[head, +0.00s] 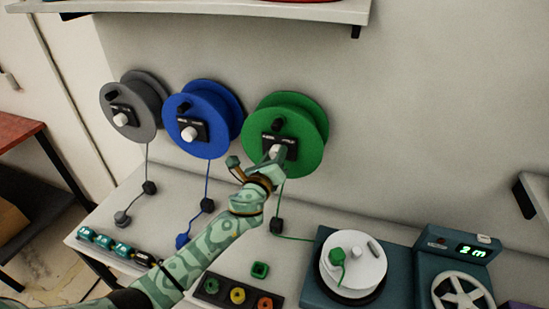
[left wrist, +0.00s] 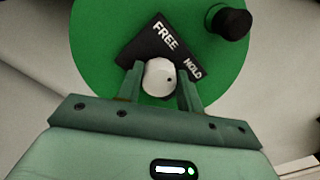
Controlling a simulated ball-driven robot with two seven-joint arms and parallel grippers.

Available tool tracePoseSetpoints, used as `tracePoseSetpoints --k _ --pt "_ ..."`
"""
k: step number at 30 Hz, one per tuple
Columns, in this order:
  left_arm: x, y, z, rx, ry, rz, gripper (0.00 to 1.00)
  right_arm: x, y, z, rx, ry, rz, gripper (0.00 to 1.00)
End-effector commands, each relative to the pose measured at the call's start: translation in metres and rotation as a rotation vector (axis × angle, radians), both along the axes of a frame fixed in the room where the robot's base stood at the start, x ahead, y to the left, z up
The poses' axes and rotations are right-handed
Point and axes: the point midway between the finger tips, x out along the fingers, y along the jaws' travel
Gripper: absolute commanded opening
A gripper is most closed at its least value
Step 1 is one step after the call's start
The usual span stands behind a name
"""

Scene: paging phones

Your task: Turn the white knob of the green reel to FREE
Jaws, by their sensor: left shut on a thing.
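The green reel (head: 308,112) hangs on the wall, to the right of the other two reels. Its dark plate (left wrist: 143,50) carries the words FREE and HOLD, tilted in the left wrist view. The white knob (left wrist: 157,76) sits on this plate, with a small dark dot near its right side, toward the HOLD label. My left gripper (head: 277,156) is at the reel's front; in the left wrist view its fingers (left wrist: 160,88) stand either side of the knob, shut on it. The fingers partly cover the knob in the head view. My right gripper is not in view.
A blue reel (head: 216,139) and a grey reel (head: 145,130) hang to the left, with cords below. A display (head: 471,250) reads 2 m.

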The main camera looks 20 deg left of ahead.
Motion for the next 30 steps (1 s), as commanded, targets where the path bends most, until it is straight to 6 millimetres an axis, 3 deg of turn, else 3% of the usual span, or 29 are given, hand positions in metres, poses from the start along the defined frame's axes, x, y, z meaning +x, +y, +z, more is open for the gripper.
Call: tracePoseSetpoints --k 18,30 --pt "-0.0001 0.0016 -0.0024 -0.584 0.021 0.001 0.14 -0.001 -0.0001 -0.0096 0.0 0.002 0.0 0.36" --pt "0.0001 0.0022 -0.0029 -0.869 0.03 0.001 0.14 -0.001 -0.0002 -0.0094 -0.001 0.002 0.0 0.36"
